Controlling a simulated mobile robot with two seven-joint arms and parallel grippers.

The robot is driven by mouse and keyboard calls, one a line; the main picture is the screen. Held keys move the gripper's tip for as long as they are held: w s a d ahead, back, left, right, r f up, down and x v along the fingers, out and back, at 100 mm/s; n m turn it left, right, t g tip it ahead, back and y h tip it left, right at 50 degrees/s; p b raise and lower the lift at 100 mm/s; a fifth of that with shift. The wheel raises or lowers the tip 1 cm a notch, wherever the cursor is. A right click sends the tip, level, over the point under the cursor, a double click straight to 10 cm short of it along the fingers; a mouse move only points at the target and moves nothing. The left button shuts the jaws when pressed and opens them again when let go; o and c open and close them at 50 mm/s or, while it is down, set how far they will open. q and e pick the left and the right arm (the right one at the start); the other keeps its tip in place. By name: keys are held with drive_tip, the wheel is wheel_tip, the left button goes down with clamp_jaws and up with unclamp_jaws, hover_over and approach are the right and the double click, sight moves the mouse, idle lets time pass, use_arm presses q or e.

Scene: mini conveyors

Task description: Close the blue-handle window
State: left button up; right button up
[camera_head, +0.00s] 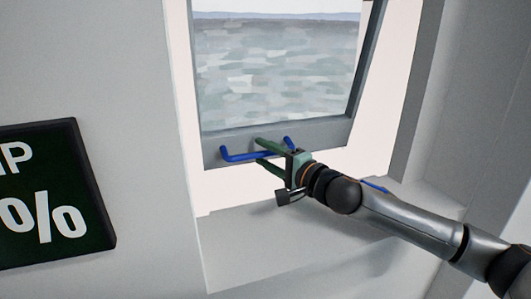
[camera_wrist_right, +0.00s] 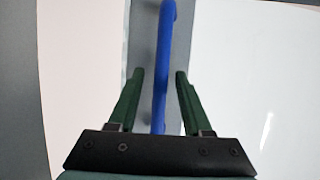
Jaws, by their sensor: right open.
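The window (camera_head: 335,130) is a grey-framed pane that hangs tilted in its wall opening, with pale gaps beside and below its frame. Its blue handle (camera_head: 238,155) is a bar along the bottom rail. My right gripper (camera_head: 262,152) is at the handle with its green fingers apart, one above and one below the bar. In the right wrist view, the blue handle (camera_wrist_right: 161,70) runs between the two open fingers (camera_wrist_right: 156,85), with space visible on both sides. My left gripper is not in view.
A white sill (camera_head: 240,245) lies below the window. The opening's side wall (camera_head: 420,90) stands at the right. A dark sign (camera_head: 85,175) with white lettering is on the wall at the left.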

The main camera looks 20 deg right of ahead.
clamp_jaws()
idle(1.4)
